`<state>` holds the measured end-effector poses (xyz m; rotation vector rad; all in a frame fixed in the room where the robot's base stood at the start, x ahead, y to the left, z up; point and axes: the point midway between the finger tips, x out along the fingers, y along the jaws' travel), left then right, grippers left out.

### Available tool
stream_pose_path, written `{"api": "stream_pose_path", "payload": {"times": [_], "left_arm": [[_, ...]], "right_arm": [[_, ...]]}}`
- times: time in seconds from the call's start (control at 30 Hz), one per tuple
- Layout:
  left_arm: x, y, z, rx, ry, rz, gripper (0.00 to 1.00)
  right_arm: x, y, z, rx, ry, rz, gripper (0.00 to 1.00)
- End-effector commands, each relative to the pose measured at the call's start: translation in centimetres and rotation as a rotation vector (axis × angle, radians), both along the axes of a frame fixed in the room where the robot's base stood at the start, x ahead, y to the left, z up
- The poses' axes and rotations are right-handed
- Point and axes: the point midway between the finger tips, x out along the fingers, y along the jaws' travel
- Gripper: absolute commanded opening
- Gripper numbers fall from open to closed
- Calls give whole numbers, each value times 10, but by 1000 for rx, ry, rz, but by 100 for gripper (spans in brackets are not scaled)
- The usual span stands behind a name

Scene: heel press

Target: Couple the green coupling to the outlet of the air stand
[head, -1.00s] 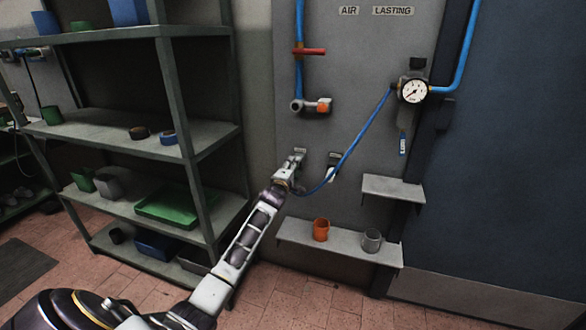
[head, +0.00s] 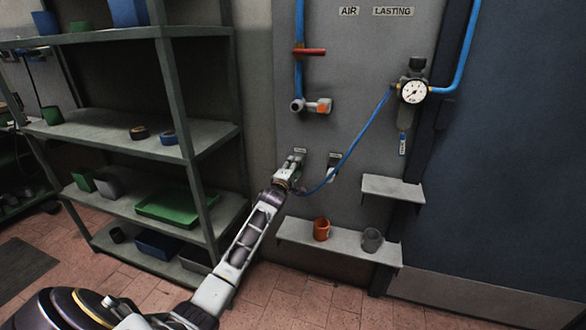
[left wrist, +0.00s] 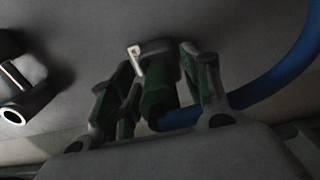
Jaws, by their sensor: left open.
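The green coupling (left wrist: 157,98) shows in the left wrist view, between the fingers of my left gripper (left wrist: 160,65), with the blue hose (left wrist: 285,80) at its lower end. The fingers stand apart on either side of it; contact cannot be told. A pale tab shows at its upper end. In the head view my left gripper (head: 294,167) is at the grey panel below a small label, and hides the coupling. The air stand's outlet (head: 322,106) is a short horizontal fitting with an orange end, above the gripper. My right gripper is not in view.
A red-handled valve (head: 310,51) is above the outlet. The blue hose runs up to a gauge (head: 413,91). A second labelled holder (head: 334,160) is beside my gripper. A low shelf (head: 340,240) bears an orange cup and a grey cup. Metal shelving (head: 190,150) stands left.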

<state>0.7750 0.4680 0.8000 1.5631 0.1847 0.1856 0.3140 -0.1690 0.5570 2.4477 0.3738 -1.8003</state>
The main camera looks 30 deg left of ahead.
Motion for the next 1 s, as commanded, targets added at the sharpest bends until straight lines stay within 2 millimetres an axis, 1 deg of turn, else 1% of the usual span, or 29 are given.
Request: {"api": "stream_pose_path", "payload": {"times": [0.33, 0.37, 0.7, 0.73, 1.0], "left_arm": [[0, 0, -1, -1, 0, 0, 48], [0, 0, -1, -1, 0, 0, 47], [0, 0, 0, 0, 0, 0, 3], [0, 0, 0, 0, 0, 0, 0], [-1, 0, 0, -1, -1, 0, 0]], "right_arm": [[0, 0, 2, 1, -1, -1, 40], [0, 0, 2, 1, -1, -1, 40], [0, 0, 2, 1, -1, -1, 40], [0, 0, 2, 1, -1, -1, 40], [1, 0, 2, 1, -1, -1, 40]]}}
